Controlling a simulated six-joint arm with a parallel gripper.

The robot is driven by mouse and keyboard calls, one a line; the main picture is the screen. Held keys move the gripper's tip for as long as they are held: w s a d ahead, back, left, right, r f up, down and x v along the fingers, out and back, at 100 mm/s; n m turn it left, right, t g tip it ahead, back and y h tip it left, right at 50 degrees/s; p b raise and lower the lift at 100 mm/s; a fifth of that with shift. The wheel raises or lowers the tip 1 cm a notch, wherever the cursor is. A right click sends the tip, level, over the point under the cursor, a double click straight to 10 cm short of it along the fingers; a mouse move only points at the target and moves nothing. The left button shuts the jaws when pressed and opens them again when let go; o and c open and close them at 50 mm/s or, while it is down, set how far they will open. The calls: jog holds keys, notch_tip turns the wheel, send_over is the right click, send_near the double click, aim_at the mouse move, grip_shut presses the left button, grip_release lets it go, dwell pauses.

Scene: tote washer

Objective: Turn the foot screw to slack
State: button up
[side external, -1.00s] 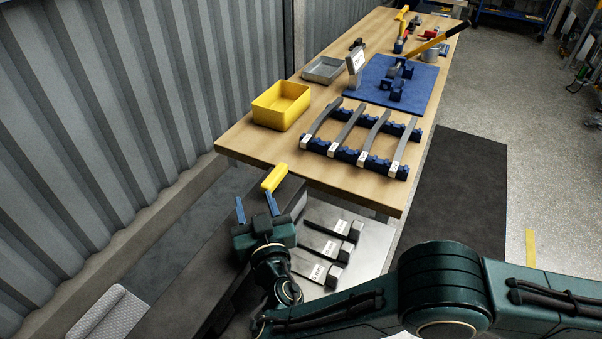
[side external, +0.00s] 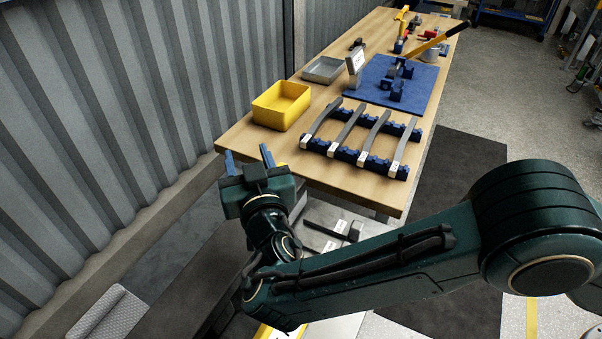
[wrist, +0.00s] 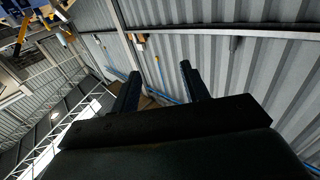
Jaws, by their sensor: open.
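My gripper (side external: 248,160) is open and empty, its two blue fingers pointing up and away near the table's front left corner. In the wrist view the fingers (wrist: 160,75) stand apart with nothing between them, against the wall and roof. I cannot make out a foot screw in either view; my arm covers much of the low area at the front. A yellow piece (side external: 281,166) shows only as a sliver behind my gripper. Another yellow piece (side external: 264,332) shows under my arm at the bottom edge.
The wooden table (side external: 240,140) holds a yellow bin (side external: 281,105), a grey tray (side external: 324,69), a blue mat (side external: 420,95) and blue racks (side external: 345,155) with several grey bars. Dark labelled blocks (side external: 352,231) lie on a grey surface below. A corrugated wall (side external: 130,120) closes the left side.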

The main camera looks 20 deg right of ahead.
notch_tip(320, 180, up, 8)
dwell(0.4)
jog(key=shift+f, duration=0.1)
